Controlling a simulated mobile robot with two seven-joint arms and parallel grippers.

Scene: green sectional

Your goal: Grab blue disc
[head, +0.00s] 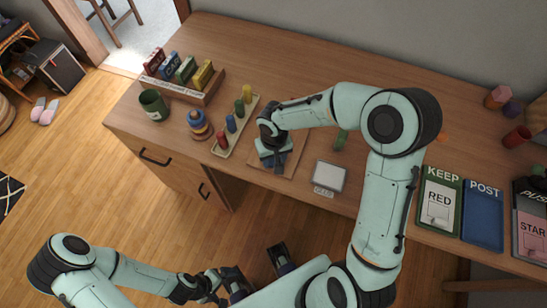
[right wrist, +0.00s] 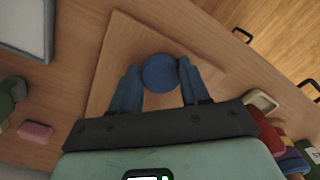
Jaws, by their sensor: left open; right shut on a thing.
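The blue disc (right wrist: 160,72) shows in the right wrist view between the two blue fingers of my right gripper (right wrist: 159,84). The fingers touch it on both sides, and it is over a square wooden board (right wrist: 115,60). I cannot tell whether the disc rests on the board or is just above it. In the head view my right gripper (head: 272,157) is low over the board (head: 294,160) on the desk, and the disc is hidden. My left gripper (head: 257,268) is open and empty, in front of the desk and away from it.
A peg tray (head: 222,149), a stacked ring toy (head: 199,125), a green cup (head: 153,105) and a book rack (head: 194,95) stand left of the board. A grey-framed tablet (head: 329,177) lies to its right.

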